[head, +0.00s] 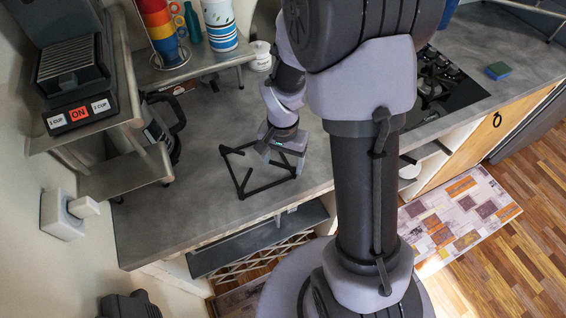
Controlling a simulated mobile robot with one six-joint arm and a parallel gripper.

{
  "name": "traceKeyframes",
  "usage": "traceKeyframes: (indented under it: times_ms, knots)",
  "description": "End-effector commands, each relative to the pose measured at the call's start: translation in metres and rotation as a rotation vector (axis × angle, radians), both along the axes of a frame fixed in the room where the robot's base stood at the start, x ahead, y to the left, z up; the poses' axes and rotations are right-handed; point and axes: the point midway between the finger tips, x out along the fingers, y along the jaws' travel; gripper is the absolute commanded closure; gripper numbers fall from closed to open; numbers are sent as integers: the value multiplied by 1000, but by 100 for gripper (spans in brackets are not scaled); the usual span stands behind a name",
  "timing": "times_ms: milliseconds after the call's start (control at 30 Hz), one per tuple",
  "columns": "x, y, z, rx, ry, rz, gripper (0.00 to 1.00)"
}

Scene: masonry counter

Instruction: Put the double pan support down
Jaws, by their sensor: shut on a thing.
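The double pan support (240,184) is a black, thin-barred open frame over the grey counter, left of my arm's column. My gripper (273,158) points down at the frame's far right part and is shut on it. The fingertips are small here and partly hidden by the gripper body. I cannot tell whether the frame touches the counter or hangs just above it.
The grey counter (188,213) is clear around the frame. A coffee machine (75,70) stands on a shelf at the left, with stacked cups (160,25) on another shelf behind.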

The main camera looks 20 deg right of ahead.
Motion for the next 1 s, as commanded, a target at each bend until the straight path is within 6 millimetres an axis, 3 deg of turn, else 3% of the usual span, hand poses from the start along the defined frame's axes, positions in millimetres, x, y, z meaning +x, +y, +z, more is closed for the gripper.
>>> traceKeyframes:
  times_ms: [267, 300, 400, 667, 767, 1000]
  knots:
    - [0, 0, -2, 0, -1, -1, 96]
    - [0, 0, -2, 0, 0, -1, 24]
    - [0, 0, -1, 0, 0, -1, 6]
    - [0, 0, -1, 0, 0, -1, 6]
    - [0, 0, 8, 0, -1, -1, 6]
    - [1, -1, 76, -1, -5, -1, 6]
